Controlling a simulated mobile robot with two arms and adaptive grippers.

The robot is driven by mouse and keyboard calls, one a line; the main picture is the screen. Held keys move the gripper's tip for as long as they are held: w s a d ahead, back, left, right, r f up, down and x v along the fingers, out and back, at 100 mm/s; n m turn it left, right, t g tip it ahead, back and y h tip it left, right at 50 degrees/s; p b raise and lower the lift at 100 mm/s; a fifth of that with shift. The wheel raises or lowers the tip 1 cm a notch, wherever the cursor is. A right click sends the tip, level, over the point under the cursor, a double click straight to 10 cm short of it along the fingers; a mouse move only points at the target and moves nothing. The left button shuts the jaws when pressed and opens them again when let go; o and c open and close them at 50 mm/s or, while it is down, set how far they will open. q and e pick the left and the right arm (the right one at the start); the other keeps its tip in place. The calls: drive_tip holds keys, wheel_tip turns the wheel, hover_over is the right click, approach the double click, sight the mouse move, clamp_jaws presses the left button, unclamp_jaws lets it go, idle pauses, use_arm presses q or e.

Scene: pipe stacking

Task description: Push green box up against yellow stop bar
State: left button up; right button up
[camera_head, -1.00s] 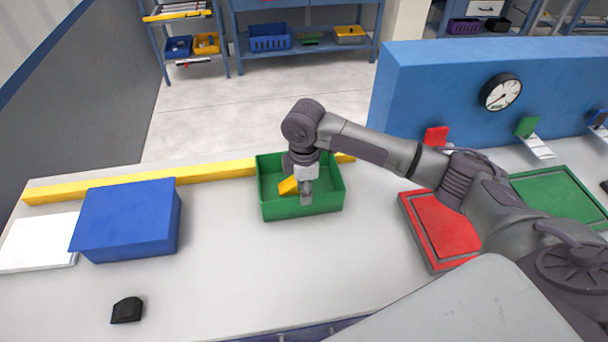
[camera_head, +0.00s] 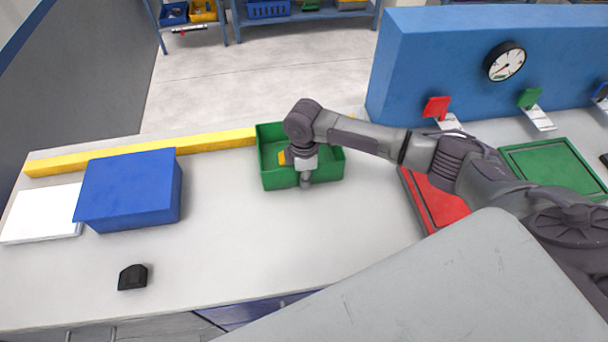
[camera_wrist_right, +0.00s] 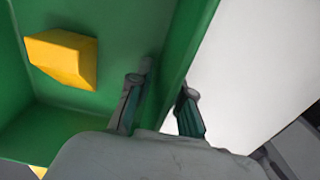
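The green box (camera_head: 278,179) stands upright on the table with a yellow block (camera_head: 283,157) inside; the block also shows in the right wrist view (camera_wrist_right: 66,58). The yellow stop bar (camera_head: 215,141) runs along the far table edge, partly hidden behind the box. I cannot tell if the box touches it. My right gripper (camera_head: 306,183) is at the box's near wall. In the right wrist view, its fingers (camera_wrist_right: 160,105) straddle that wall, one inside and one outside, and look open. The contact is hard to see. My left gripper is not in view.
A blue box (camera_head: 130,190) and a white plate (camera_head: 40,213) are at the left. A black object (camera_head: 132,277) lies near the front. A red tray (camera_head: 437,207) and a green tray (camera_head: 550,165) are at the right, before a blue panel (camera_head: 430,75). The front middle is clear.

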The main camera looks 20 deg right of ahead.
clamp_jaws()
drive_tip(key=shift+o, duration=2.3)
unclamp_jaws()
drive_tip(key=shift+r, duration=0.1)
wheel_tip(320, 180, up, 12)
drive_tip(key=shift+f, duration=0.1)
